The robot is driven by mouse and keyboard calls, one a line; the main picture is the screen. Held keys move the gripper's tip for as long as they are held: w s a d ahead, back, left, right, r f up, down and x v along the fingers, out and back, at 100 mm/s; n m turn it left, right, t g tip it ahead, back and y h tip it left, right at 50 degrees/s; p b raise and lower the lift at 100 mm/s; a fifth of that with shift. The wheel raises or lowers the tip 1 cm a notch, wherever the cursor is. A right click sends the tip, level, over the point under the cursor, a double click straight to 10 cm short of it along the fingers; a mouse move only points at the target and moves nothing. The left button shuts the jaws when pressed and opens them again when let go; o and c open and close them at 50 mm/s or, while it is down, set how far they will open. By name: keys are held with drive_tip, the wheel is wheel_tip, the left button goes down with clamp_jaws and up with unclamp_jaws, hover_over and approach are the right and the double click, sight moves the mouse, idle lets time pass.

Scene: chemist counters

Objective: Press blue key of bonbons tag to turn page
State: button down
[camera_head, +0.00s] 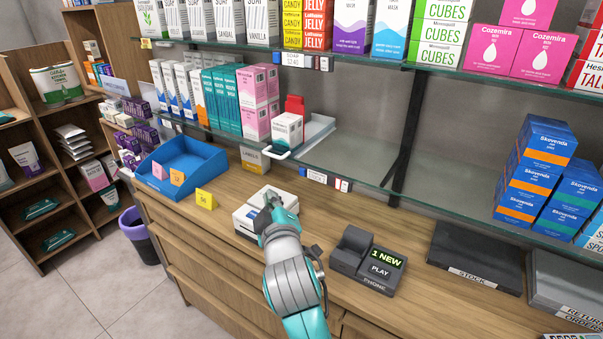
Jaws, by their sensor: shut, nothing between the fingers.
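A shelf-edge tag (301,61) with a small display and coloured patches sits on the upper glass shelf, below yellow and red candy and jelly boxes (305,24). A second similar tag (327,181) is on the lower glass shelf's front edge. My gripper (271,197) is shut and empty, low over a white device (251,221) on the counter, left of and below the lower tag. I cannot tell whether it touches the device.
A blue tray (186,160) with small cards stands left on the wooden counter. A black phone unit (366,264) reading "1 NEW" is right of my arm. A dark stock tray (476,254) lies further right. A white bracket-like tray (308,138) and boxes occupy the lower shelf.

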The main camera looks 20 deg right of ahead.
sight(303, 172)
drive_tip(key=w+d, duration=0.5)
drive_tip(key=d, duration=0.2)
idle(0.6)
drive_tip(key=shift+w+d, duration=0.1)
idle(1.3)
drive_tip(key=shift+w+d, duration=0.2)
drive_tip(key=shift+d, duration=0.15)
drive_tip(key=shift+w+d, duration=0.3)
drive_tip(key=shift+d, duration=0.05)
idle(0.9)
drive_tip(key=shift+s+a, duration=0.1)
idle(0.4)
drive_tip(key=shift+s+a, duration=0.45)
drive_tip(key=shift+a, duration=0.15)
